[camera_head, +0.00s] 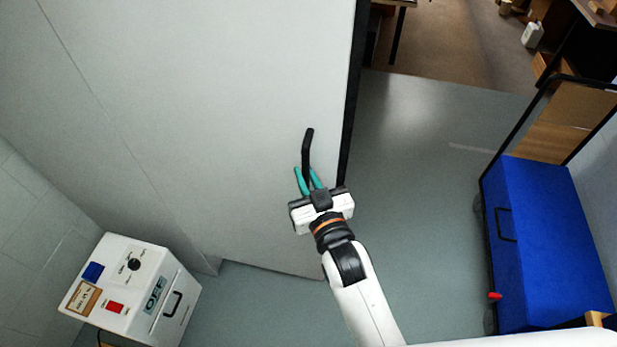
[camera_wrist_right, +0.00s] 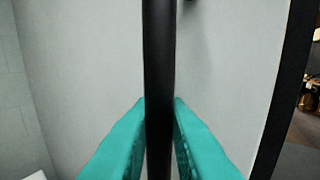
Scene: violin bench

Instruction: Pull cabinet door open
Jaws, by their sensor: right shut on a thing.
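The cabinet door (camera_head: 240,110) is a large pale grey panel in the head view, with a dark edge along its right side. A black bar handle (camera_head: 307,145) stands upright on it near that edge. My right gripper (camera_head: 308,180) has teal fingers, which are shut on the lower part of the handle. In the right wrist view the handle (camera_wrist_right: 159,70) runs vertically between the two fingers (camera_wrist_right: 159,135), which touch it on both sides. Whether the door stands ajar is hard to tell. My left gripper is not in view.
Grey floor (camera_head: 420,180) between door and blue unit is clear. Tables and boxes are at the back right.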

